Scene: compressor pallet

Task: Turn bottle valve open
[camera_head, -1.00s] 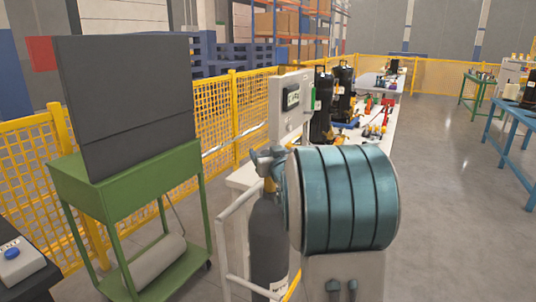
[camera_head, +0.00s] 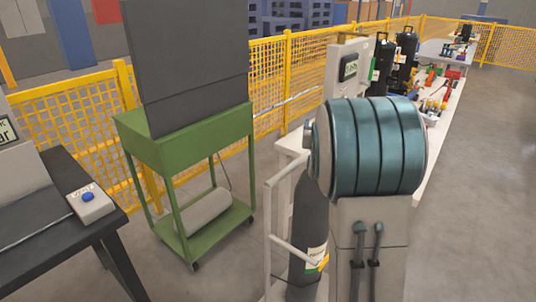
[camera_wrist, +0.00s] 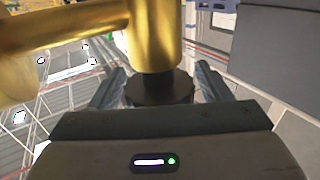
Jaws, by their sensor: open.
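The gas bottle (camera_head: 309,222) is a dark grey upright cylinder with a label low on its side, in a white-railed frame in the head view. Its top is hidden behind my arm there. In the wrist view the brass valve body (camera_wrist: 155,32) fills the upper left, with a brass branch running left. A dark round knob (camera_wrist: 160,88) sits below the brass. My gripper (camera_wrist: 160,80) is open, with one finger on each side of the knob. I cannot tell whether the fingers touch it.
A green trolley (camera_head: 185,145) with a dark panel stands left of the bottle. A black table (camera_head: 60,235) with a blue-button box (camera_head: 90,205) is at the far left. A white bench (camera_head: 440,130) with parts runs behind right. Yellow mesh fencing (camera_head: 270,75) stands behind. Floor at right is clear.

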